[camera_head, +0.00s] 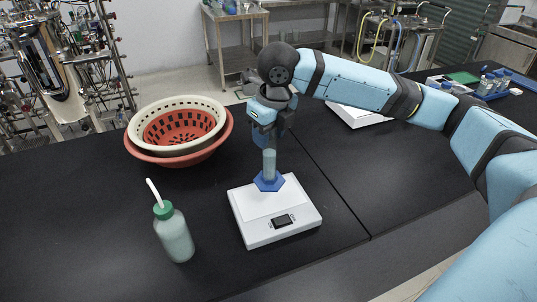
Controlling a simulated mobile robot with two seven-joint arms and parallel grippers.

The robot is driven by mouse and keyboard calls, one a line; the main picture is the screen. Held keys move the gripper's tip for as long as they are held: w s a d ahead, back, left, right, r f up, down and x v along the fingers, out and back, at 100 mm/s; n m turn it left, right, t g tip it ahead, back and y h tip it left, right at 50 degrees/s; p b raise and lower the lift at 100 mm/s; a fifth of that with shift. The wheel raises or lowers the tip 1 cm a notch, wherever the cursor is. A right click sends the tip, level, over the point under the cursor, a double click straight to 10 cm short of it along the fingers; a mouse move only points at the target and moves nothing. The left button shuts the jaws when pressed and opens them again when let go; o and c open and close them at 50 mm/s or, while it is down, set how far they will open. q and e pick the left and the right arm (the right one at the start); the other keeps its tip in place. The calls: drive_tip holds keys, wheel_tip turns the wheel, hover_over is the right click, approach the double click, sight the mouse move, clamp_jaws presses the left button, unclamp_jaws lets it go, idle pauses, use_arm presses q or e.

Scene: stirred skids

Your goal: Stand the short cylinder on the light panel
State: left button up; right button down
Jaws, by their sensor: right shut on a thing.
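The short cylinder (269,163) is a clear, pale tube on a blue hexagonal foot. My right gripper (269,144), pointing down, is shut on its upper part and holds it upright. The foot shows over the far part of the light panel (258,208), a white flat device with a small dark display at its front. I cannot tell whether the foot touches the panel or hangs just above it. The top of the cylinder is hidden by the gripper. My left gripper is not in view.
A white-green wash bottle (174,236) stands left of the panel. Stacked cream and red baskets (168,157) sit behind it. Another white device (358,117) lies behind my right arm. The black bench (70,225) is clear at the left.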

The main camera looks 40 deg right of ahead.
sight(269, 152)
wheel_tip(269, 152, down, 6)
drive_tip(key=shift+r, duration=0.2)
drive_tip(key=shift+f, duration=0.1)
drive_tip(key=c, duration=0.7)
unclamp_jaws()
drive_tip(key=shift+o, duration=0.2)
drive_tip(key=r, duration=0.4)
drive_tip(key=s+r, duration=0.1)
drive_tip(key=r, duration=0.7)
drive_tip(key=shift+s+d+p, duration=0.1)
drive_tip(key=shift+s+p, duration=0.2)
drive_tip(key=shift+s, duration=0.1)
